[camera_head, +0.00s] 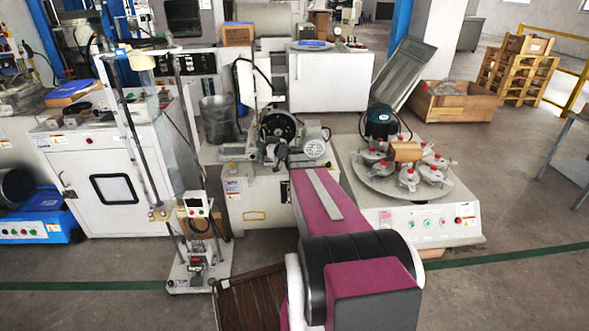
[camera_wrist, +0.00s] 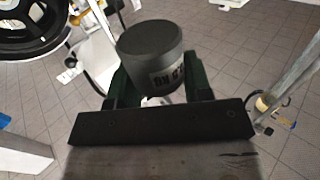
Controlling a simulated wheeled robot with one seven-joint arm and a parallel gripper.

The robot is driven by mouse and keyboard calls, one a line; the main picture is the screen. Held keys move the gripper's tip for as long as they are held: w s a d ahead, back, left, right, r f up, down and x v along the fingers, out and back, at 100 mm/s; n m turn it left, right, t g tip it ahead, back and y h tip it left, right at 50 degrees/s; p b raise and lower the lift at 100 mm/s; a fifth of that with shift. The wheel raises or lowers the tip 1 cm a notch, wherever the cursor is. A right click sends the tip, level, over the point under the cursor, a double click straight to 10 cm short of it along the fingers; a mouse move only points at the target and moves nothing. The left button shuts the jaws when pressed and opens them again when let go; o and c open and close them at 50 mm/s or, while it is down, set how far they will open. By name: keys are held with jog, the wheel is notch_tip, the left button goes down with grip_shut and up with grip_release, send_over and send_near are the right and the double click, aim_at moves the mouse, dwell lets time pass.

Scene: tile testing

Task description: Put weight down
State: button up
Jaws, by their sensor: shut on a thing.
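The weight (camera_wrist: 150,42) is a dark grey cylinder with a flat round top and a printed label on its side. It shows in the wrist view, between the two dark green fingers of my gripper (camera_wrist: 157,78). My gripper is shut on it and holds it above the tiled floor level. In the head view, my maroon arm reaches forward to the machine with the black wheel (camera_head: 278,130). There the gripper and the weight are too small and partly covered to make out clearly.
In the wrist view, a black wheel (camera_wrist: 62,32) stands close on the left and a metal post (camera_wrist: 291,72) on the right. In the head view, a round-table machine (camera_head: 365,182) stands to the right and a tall slim test stand (camera_head: 140,150) to the left.

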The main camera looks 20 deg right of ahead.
jog(key=w+d+f+m+t+h, duration=0.1)
jog(key=w+d+f+m+h, duration=0.2)
jog(key=w+f, duration=0.35)
jog(key=shift+n, duration=0.4)
jog(key=d+f, duration=0.2)
jog(key=d, duration=0.2)
jog(key=s+d+f, duration=0.1)
jog(key=d+f, duration=0.1)
jog(key=d, duration=0.2)
jog(key=s+d+f, duration=0.1)
jog(key=d+f, duration=0.1)
jog(key=d, duration=0.2)
jog(key=shift+d+f, duration=0.1)
jog(key=shift+f, duration=2.15)
jog(key=shift+f, duration=0.2)
jog(key=o, duration=1.2)
jog(key=shift+o, duration=0.2)
jog(key=shift+r, duration=0.1)
